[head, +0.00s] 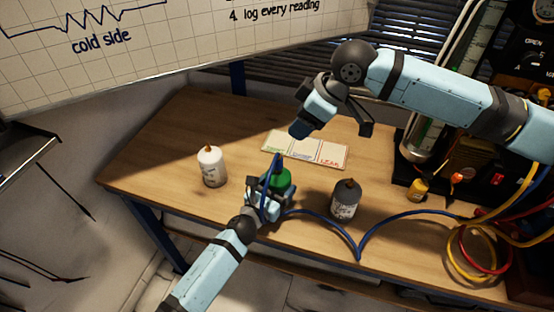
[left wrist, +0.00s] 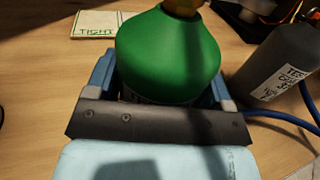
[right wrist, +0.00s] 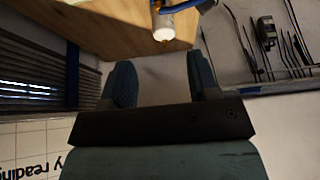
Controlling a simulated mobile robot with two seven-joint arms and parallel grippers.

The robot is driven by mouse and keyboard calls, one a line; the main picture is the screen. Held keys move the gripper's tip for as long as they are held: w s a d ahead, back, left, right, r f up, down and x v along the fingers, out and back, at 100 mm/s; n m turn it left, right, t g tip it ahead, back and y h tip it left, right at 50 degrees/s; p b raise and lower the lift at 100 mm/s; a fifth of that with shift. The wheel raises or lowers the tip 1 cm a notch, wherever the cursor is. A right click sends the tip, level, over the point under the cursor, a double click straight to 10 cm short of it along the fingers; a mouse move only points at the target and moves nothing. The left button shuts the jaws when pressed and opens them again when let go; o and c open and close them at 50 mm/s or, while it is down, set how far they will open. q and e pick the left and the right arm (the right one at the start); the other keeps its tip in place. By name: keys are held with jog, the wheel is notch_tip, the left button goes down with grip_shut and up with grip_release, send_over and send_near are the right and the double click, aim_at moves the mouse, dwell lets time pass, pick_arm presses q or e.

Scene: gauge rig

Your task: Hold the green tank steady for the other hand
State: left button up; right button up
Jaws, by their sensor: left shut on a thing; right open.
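The green tank (head: 284,181) stands on the wooden table, appearing upright, with a brass-coloured top in the left wrist view. My left gripper (head: 268,188) is shut around it; in the left wrist view the fingers sit on both sides of the green body (left wrist: 168,55). The tank's lower part is hidden by the gripper. My right gripper (head: 333,128) is open and empty, above the table and up and right of the green tank in the head view. The right wrist view shows nothing between its fingers (right wrist: 162,78).
A white tank (head: 211,168) stands left and a dark grey tank (head: 345,201) right of the green one. A marked card (head: 330,153) lies behind. A blue hose (head: 325,217) loops along the front. Equipment (head: 470,165) crowds the right; the table's left end is clear.

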aim_at(278, 158)
jog(key=a+f+m+h, duration=0.1)
jog(key=m, duration=0.2)
jog(key=w+a+f+m+g+h, duration=0.1)
jog(key=a+m+h, duration=0.1)
jog(key=m, duration=0.1)
jog(key=a+f+m+h, duration=0.1)
jog(key=a+m+h, duration=0.1)
jog(key=m, duration=0.1)
jog(key=shift+w+a+m+g, duration=0.1)
jog(key=shift+w+m+g, duration=0.25)
jog(key=shift+m+g, duration=0.05)
jog(key=shift+f, duration=0.2)
notch_tip(278, 158, down, 12)
jog(key=shift+r, duration=0.2)
grip_shut()
